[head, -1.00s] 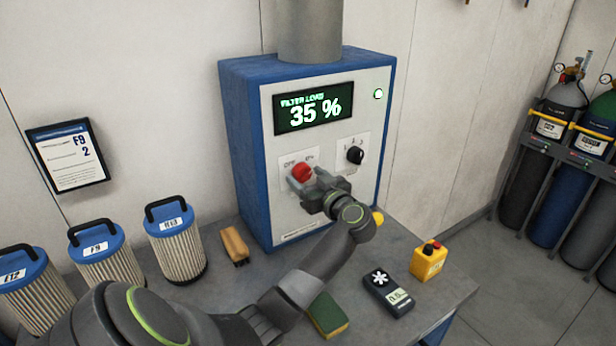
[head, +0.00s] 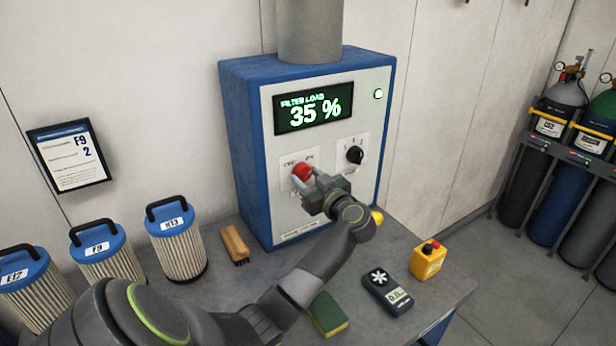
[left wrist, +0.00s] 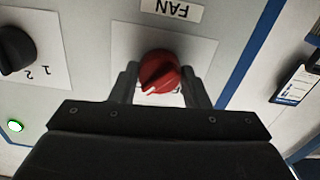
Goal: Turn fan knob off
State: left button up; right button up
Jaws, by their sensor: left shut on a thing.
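The red fan knob (head: 302,171) sits on a white plate on the front of the blue and grey filter unit (head: 238,150). In the left wrist view the knob (left wrist: 160,72) has a white pointer mark near its lower left edge, and a "FAN" label appears upside down above it. My left gripper (head: 308,178) is shut on the knob, with one finger on each side of it in the left wrist view (left wrist: 160,84). The gripper covers part of the knob's plate in the head view. My right gripper is out of view.
A black knob (head: 355,155) is right of the red one, under a display reading "FILTER LOAD 35 %" (head: 313,108); a green lamp (head: 379,94) is lit. A brush (head: 234,244), sponge (head: 327,314), meter (head: 387,291) and yellow button box (head: 428,260) lie on the bench. Filter cartridges (head: 178,245) stand left.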

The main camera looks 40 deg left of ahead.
pick_arm(q)
jog(key=n+p, duration=0.2)
jog(key=n, duration=0.1)
jog(key=shift+r, duration=0.1)
jog(key=shift+n, duration=1.1)
jog(key=n, duration=0.2)
jog(key=shift+w+n+p, duration=0.1)
jog(key=shift+n+p, duration=0.25)
jog(key=shift+n, duration=0.05)
jog(key=n, duration=0.4)
jog(key=shift+b, duration=0.35)
jog(key=shift+n+b, duration=0.75)
jog(key=shift+n, duration=1.65)
jog(key=o, duration=1)
